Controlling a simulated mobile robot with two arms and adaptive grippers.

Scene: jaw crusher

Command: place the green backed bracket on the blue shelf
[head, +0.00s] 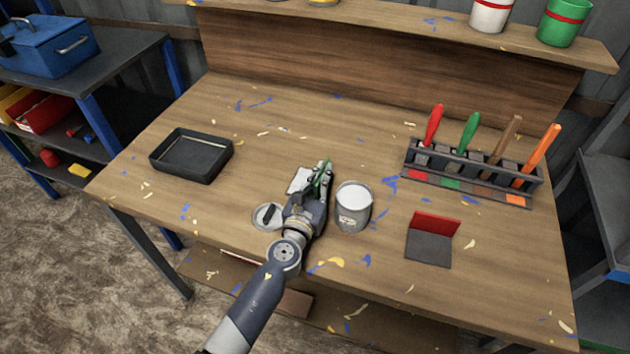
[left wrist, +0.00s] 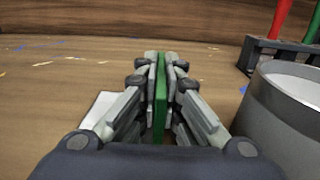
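The green backed bracket shows as a thin upright green plate (head: 324,178) over the middle of the workbench. In the left wrist view the green plate (left wrist: 160,96) stands edge-on between the fingers. My left gripper (head: 320,180) is shut on it, with a finger pad against each side. A pale flat piece (head: 299,180) lies just left of the gripper; I cannot tell whether it belongs to the bracket. The fingers hide much of the bracket. A shelf unit with blue posts (head: 98,122) stands left of the bench. My right gripper is not in view.
A grey can (head: 353,207) stands close right of the gripper, and a round lid (head: 267,216) lies left. A red backed bracket (head: 432,238), a tool rack (head: 470,174) and a black tray (head: 191,156) are on the workbench (head: 300,120). A blue toolbox (head: 50,48) sits on the left unit.

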